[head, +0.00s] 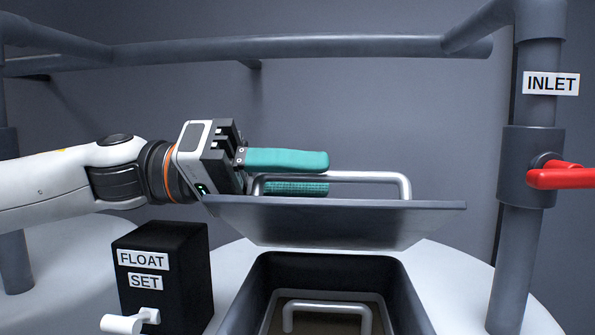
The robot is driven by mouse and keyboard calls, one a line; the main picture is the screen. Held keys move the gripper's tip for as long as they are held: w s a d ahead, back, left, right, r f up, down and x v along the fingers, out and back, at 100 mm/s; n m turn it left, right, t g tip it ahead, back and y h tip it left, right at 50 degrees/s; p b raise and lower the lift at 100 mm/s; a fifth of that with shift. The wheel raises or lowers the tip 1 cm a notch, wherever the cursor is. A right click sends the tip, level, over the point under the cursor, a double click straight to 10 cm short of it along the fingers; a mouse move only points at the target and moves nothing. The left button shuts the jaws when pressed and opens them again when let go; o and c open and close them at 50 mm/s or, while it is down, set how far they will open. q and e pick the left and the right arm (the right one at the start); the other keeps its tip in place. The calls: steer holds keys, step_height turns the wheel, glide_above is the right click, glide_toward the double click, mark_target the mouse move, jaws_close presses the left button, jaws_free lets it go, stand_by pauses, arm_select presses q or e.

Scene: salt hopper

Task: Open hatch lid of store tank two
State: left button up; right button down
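The handle's left upright passes in front of the lower finger. No tank number is readable. My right gripper is not in view.
Inside the hatch is a silver U-shaped bar (325,306). A black "FLOAT SET" box (180,270) with a white lever (130,321) stands left of the hatch. The "INLET" pipe (515,260) with a red valve handle (562,177) is at right. A grey pipe (350,46) crosses above.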

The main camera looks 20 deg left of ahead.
arm_select(q)
steer(key=shift+c, duration=0.2)
jaws_close()
steer(key=shift+w, duration=0.1)
